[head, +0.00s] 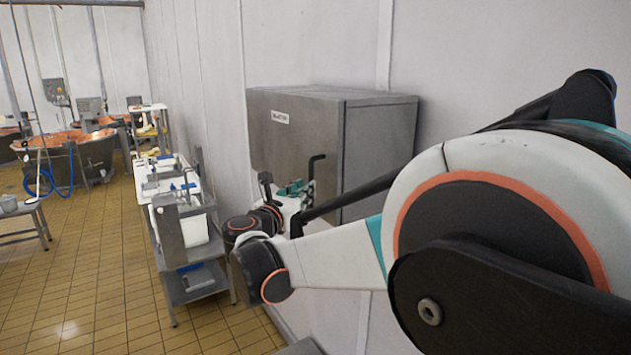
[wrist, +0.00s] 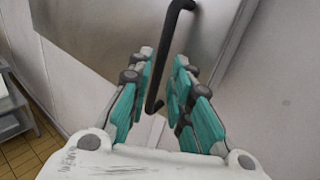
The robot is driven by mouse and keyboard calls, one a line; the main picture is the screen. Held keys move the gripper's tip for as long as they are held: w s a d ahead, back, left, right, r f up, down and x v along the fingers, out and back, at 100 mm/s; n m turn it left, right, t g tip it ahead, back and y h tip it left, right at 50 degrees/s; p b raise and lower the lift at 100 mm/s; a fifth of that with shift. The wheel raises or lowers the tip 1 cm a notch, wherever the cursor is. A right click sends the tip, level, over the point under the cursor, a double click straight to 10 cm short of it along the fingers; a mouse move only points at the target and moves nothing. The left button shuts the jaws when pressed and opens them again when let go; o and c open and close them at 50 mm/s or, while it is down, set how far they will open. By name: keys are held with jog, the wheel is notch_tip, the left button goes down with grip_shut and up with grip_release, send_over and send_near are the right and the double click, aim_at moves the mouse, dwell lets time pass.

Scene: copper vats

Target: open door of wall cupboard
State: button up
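The wall cupboard (head: 376,140) is a grey metal box on the white wall, with a small label on its front. Its door (wrist: 110,40) looks shut. A black bent bar handle (wrist: 166,58) stands out from the door; its upper end also shows in the head view (head: 316,160). My gripper (wrist: 161,88) has its teal fingers apart, with the lower part of the handle between them. I see gaps beside the bar, so the fingers do not look closed on it. In the head view my gripper (head: 294,190) is in front of the door, partly hidden by my arm.
A metal trolley (head: 190,285) with white tubs and blue items stands along the wall to the left. Copper vats (head: 70,145) are farther back. A low metal table (head: 30,220) is at the left edge. The tiled floor (head: 90,270) between is clear.

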jog(key=p+x, duration=0.1)
jog(key=x, duration=0.4)
jog(key=shift+w+d, duration=0.1)
jog(key=shift+w, duration=0.05)
grip_shut()
